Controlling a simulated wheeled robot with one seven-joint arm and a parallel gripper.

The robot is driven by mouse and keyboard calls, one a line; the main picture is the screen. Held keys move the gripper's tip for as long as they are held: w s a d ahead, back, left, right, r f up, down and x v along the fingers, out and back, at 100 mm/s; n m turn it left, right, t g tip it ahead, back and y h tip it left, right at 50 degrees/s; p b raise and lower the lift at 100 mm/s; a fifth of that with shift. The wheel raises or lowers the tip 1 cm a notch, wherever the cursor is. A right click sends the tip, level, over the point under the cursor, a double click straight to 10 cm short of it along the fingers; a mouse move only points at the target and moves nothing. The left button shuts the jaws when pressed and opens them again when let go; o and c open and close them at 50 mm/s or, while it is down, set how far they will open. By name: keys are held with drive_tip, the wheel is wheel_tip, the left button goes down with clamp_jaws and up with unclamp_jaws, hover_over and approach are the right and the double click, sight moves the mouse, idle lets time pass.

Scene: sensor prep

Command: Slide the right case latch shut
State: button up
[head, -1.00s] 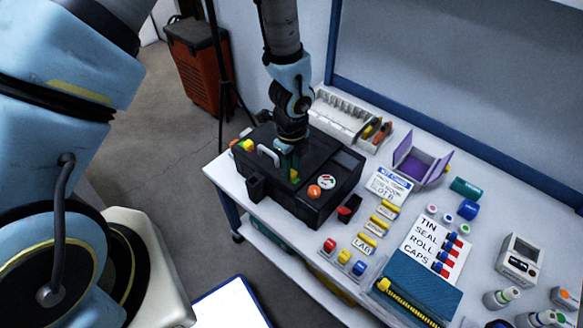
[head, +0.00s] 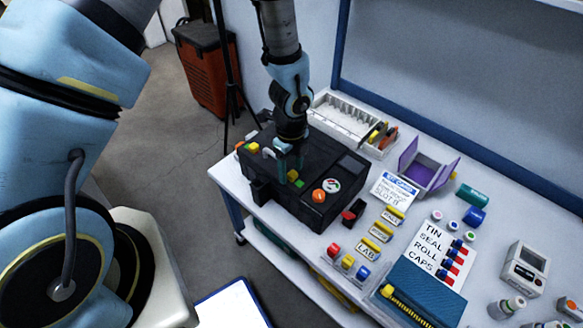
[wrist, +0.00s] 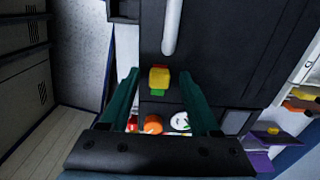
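The black case (head: 325,208) sits on the white bench with its lid down. The right latch (head: 293,175) is a small yellow block on the lid, with green beside it. In the wrist view the right latch (wrist: 159,78) shows a red patch on its far side and a green patch on its near side. My gripper (head: 289,174) is over the case at this latch. In the wrist view my gripper (wrist: 161,82) is open, with its dark green fingers apart on either side of the latch and gaps to both. The left latch (head: 253,147) is yellow too.
The case's handle (wrist: 172,25) lies close by the fingers. An orange knob (head: 319,196) and a round gauge (head: 331,185) sit on the lid. A red and black part (head: 353,213) stands just right of the case. A purple open box (head: 425,174) is farther right.

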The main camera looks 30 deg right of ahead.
sight(291, 172)
wheel_tip(291, 172, up, 11)
drive_tip(key=b, duration=0.1)
idle(0.6)
drive_tip(key=shift+f, duration=0.1)
drive_tip(key=w+a+r+n, duration=0.4)
drive_tip(key=w+a+n, duration=0.2)
drive_tip(key=a+n, duration=0.25)
drive_tip(key=w+a+r+n, duration=0.4)
drive_tip(key=w+a+n, duration=0.25)
drive_tip(key=a, duration=0.25)
drive_tip(key=s+a+r+n, duration=0.1)
drive_tip(key=a+r+n, duration=0.1)
drive_tip(key=a+n, duration=0.6)
drive_tip(key=a+r+n+t, duration=0.1)
drive_tip(key=a+r+n, duration=0.2)
drive_tip(key=a+n, duration=0.6)
drive_tip(key=shift+s+r+t, duration=0.3)
drive_tip(key=shift+s, duration=0.05)
